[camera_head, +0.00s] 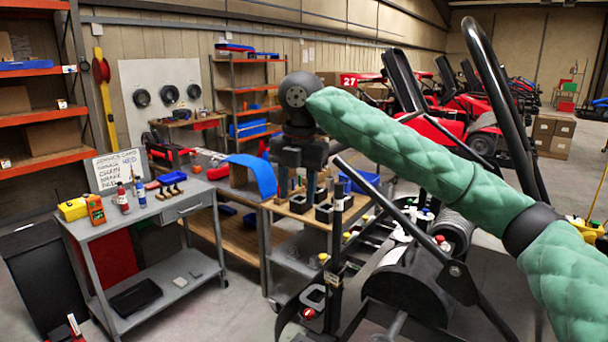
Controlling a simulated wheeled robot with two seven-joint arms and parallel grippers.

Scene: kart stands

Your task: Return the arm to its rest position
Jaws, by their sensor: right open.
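My right arm (430,155), in a green quilted sleeve, reaches in from the right edge across the upper middle of the view. Its dark wrist is bent so that my right gripper (297,184) points down. The gripper is open, with its fingers apart and nothing seen between them. It appears in front of or above a wooden-topped workbench (262,203) with black bins (300,204); the exact height above it is hard to tell. My left gripper is not in view.
A grey cart (150,222) with bottles and tools stands at left. A blue curved panel (254,174) is beside the gripper. A kart frame with black bars (497,90) and an engine fills the right foreground, under my arm. Shelves (35,130) line the left. Some floor (235,300) is clear.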

